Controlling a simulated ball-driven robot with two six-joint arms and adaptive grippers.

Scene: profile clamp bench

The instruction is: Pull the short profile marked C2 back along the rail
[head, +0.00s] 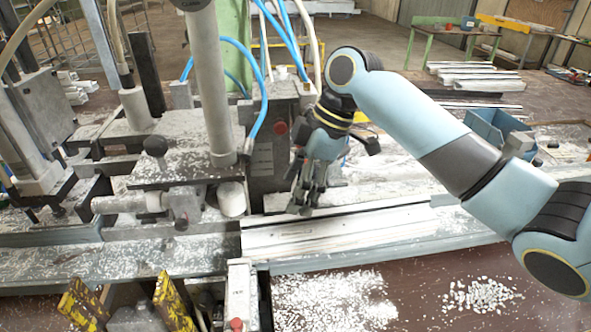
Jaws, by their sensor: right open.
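A short white profile (345,229) lies lengthwise on the grey-blue rail (400,247), right of the clamp. No C2 mark is readable, so I cannot tell for sure that it is the named one. My right gripper (306,207) points down over the back edge of the profile, near its left end. Its fingers are open and nothing shows between them. I cannot tell whether the fingertips touch the profile. The gripper hides part of the rail's back side. My left gripper is not in view.
The clamp machine (185,165) with cylinders and blue hoses fills the left. Yellow-black striped guards (175,303) stand at the front left. White chips (335,298) litter the brown surface in front. A blue bin (497,127) stands at the back right.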

